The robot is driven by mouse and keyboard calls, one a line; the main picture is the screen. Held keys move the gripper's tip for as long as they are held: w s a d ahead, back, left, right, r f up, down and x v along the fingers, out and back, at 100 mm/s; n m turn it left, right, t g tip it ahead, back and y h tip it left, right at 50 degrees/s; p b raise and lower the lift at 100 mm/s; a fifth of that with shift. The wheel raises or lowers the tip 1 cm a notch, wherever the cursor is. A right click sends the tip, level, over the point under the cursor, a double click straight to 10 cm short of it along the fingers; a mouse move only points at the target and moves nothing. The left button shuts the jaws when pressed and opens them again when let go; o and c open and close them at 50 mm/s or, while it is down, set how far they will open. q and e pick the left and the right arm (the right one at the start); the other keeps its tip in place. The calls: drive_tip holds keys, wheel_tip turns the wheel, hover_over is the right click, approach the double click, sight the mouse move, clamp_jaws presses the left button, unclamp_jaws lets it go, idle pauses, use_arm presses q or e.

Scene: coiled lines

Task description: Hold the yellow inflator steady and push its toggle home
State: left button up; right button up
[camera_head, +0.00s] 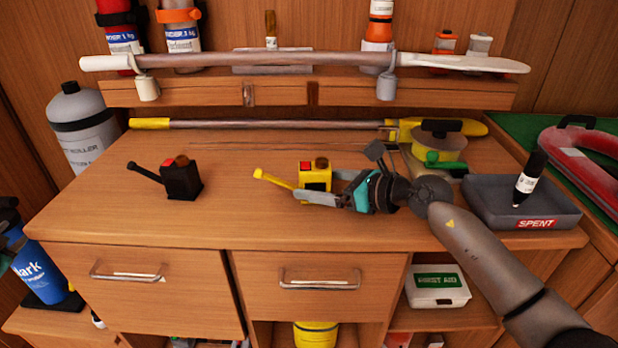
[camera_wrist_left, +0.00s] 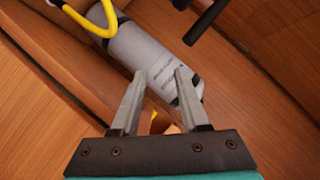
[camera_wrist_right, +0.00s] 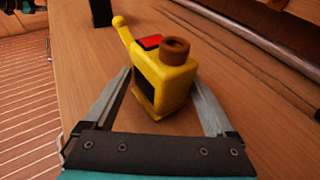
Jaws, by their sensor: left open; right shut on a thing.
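The yellow inflator (camera_head: 324,175) stands on the bench top, right of centre, with a red patch and a brown cap on top. Its yellow toggle (camera_head: 273,179) sticks out to the left, tilted up to a ball end. My right gripper (camera_wrist_right: 160,85) is shut on the inflator's body, one finger on each side. In the right wrist view the toggle (camera_wrist_right: 124,30) points up and left, away from the body. My left gripper (camera_wrist_left: 157,75) is open and empty, away from the inflator; only part of it shows at the head view's left edge.
A black inflator (camera_head: 181,182) with a black lever stands left on the bench. A grey SPENT tray (camera_head: 480,212) holding a black-and-white cylinder is at the right. A grey bottle (camera_head: 85,125) stands at the back left. The bench between the inflators is clear.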

use_arm(q)
drive_tip(key=w+r+m+t, duration=0.2)
drive_tip(key=w+r+t, duration=0.1)
drive_tip(key=r, duration=0.5)
drive_tip(key=w+r+m+t, duration=0.2)
drive_tip(key=w+r, duration=0.1)
drive_tip(key=r, duration=0.5)
drive_tip(key=w+d+r+m+t+h, duration=0.2)
drive_tip(key=w+d+m+h, duration=0.35)
drive_tip(key=d+m, duration=0.4)
drive_tip(key=w+d+r+m+t+h, duration=0.15)
drive_tip(key=w+d+m+h, duration=0.4)
drive_tip(key=d, duration=0.75)
drive_tip(key=m+g+y, duration=0.1)
drive_tip(key=m+g, duration=2)
drive_tip(key=m, duration=0.9)
approach(259, 177)
drive_tip(key=shift+w+x, duration=0.15)
drive_tip(key=shift+x, duration=1.45)
drive_tip(key=shift+w+x, duration=0.15)
drive_tip(key=shift+x, duration=1.5)
drive_tip(key=shift+w+x, duration=0.15)
drive_tip(key=shift+x, duration=1.45)
